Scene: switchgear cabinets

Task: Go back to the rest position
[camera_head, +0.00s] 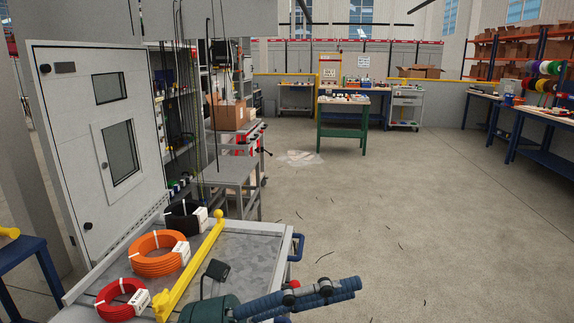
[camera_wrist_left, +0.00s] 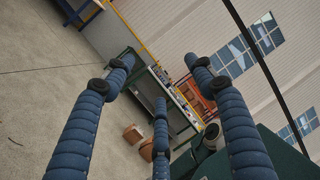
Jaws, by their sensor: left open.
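My left gripper (camera_head: 343,290) shows at the bottom of the head view, beside the front right corner of a grey cart (camera_head: 255,256). Its blue segmented fingers stretch to the right from a dark green body. In the left wrist view the gripper (camera_wrist_left: 162,78) has three blue fingers spread apart, with nothing between them. My right gripper is in neither view.
The cart holds a red coil (camera_head: 122,300), an orange coil (camera_head: 158,253), a black coil (camera_head: 184,217) and a yellow bar (camera_head: 190,268). A grey cabinet door (camera_head: 98,150) stands open behind it.

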